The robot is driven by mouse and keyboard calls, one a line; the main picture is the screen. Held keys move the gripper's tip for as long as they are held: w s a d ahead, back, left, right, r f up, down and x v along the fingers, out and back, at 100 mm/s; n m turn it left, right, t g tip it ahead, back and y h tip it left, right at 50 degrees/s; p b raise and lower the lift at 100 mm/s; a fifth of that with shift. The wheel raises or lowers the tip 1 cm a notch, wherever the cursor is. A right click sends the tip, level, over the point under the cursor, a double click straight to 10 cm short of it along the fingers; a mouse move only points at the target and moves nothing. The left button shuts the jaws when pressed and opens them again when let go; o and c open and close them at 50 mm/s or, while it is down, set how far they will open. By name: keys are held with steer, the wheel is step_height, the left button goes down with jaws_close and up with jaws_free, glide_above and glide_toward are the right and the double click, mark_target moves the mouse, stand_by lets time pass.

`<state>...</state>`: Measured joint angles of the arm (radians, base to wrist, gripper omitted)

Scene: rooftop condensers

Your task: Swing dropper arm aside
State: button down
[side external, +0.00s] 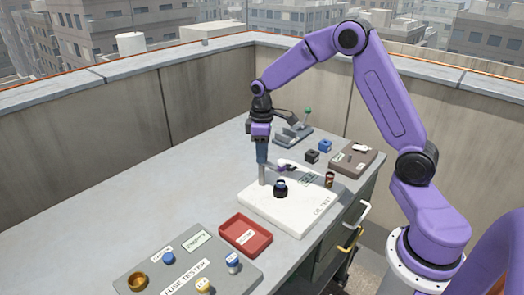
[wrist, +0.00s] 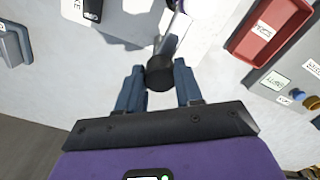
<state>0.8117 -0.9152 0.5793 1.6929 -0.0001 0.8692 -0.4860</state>
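A white board (side external: 262,213) marked "OIL TEST" carries a grey post (side external: 262,176). A slim dropper arm with a purple part (side external: 287,166) reaches from the post over the board. My gripper (side external: 262,162) points down right at the top of the post. In the wrist view my two blue-grey fingers (wrist: 160,72) stand apart, one on each side of a black round knob (wrist: 160,75). They look very close to it; whether they press on it I cannot tell. The arm runs from the knob toward the top of that picture. A dark cup (side external: 280,188) stands on the board.
A red tray (side external: 223,236) and a grey fuse tester panel (side external: 158,287) lie in front of the board. A lever device (side external: 293,134), small black and blue blocks (side external: 319,151) and a brown plate (side external: 340,171) stand behind it. The bench is bare to the left.

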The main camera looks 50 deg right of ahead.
steer(key=shift+m, duration=0.3)
steer(key=m, duration=0.3)
steer(key=shift+m, duration=0.4)
steer(key=m, duration=0.9)
steer(key=shift+m, duration=2.3)
steer(key=c, duration=0.7)
jaws_free()
steer(key=shift+c, duration=0.2)
step_height(320, 180, up, 18)
steer(key=shift+f, duration=0.25)
